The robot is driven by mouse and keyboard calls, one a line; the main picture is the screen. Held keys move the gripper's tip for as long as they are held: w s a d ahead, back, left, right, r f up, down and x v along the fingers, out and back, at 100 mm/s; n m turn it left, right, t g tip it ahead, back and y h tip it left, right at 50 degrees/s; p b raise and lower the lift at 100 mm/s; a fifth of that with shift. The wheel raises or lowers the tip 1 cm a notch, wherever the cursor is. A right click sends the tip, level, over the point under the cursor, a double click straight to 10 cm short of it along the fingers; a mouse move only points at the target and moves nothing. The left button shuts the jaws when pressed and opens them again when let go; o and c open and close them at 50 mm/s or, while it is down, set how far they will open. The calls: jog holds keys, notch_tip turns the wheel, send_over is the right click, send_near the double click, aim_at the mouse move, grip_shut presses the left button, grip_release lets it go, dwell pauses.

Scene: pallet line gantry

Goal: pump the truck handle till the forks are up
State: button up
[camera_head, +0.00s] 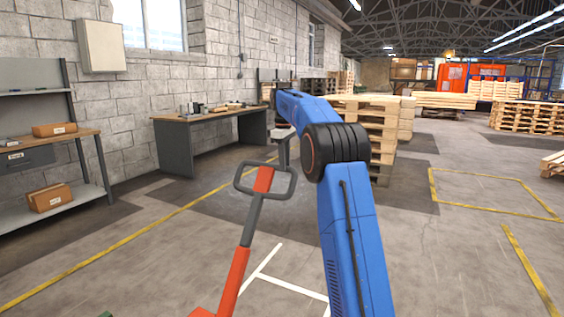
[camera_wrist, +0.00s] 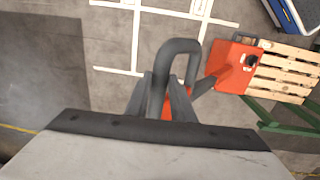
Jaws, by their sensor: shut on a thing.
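The truck handle (camera_head: 252,215) is a dark grey loop on a grey and red shaft, leaning up and to the right in the head view. In the wrist view its loop (camera_wrist: 180,46) passes between the fingers of my gripper (camera_wrist: 164,95), which is shut on it. The red truck body (camera_wrist: 235,66) stands beyond the handle, beside a wooden pallet (camera_wrist: 285,72). The forks cannot be made out, so their height cannot be told. In the head view, my blue arm reaches over to the handle and hides part of the floor.
A workbench (camera_head: 210,118) stands along the block wall. A shelf unit (camera_head: 75,200) with cardboard boxes is at left. Stacked pallets (camera_head: 382,140) stand behind my arm. Green bars (camera_wrist: 285,120) lie near the pallet. Marked floor at right is open.

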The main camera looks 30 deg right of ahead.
jog(key=shift+w+d+r, duration=0.1)
jog(key=shift+d, duration=0.05)
jog(key=o, duration=1)
jog(key=shift+c, duration=0.2)
notch_tip(320, 180, up, 12)
jog(key=shift+s+a, duration=0.3)
jog(key=shift+a, duration=0.1)
